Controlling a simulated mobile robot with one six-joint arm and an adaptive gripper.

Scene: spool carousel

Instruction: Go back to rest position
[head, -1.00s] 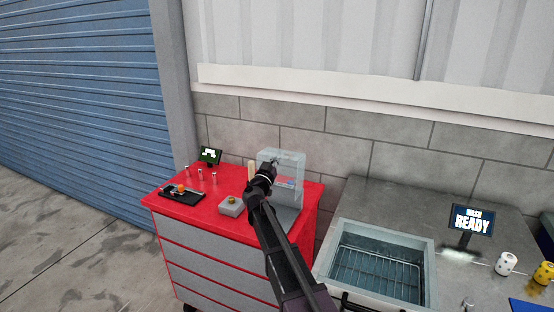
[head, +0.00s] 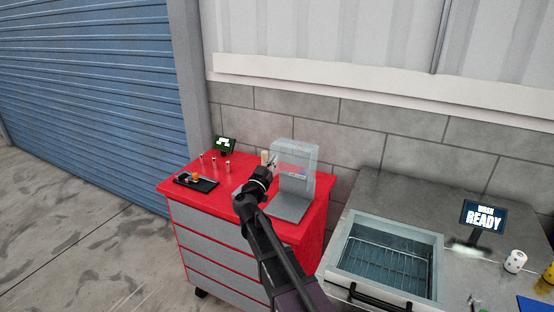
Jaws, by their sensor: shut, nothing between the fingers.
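My gripper (head: 273,161) is at the end of my black arm, in front of the clear box-like device (head: 305,160) on the red cabinet (head: 316,222). In the picture its small fingertips overlap the left side of that device. The fingers are shut with nothing between them. My wrist and forearm hide part of the cabinet top.
A black tray (head: 205,187) with an orange piece, several small pegs and a small green-lit screen (head: 225,145) stand on the cabinet.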

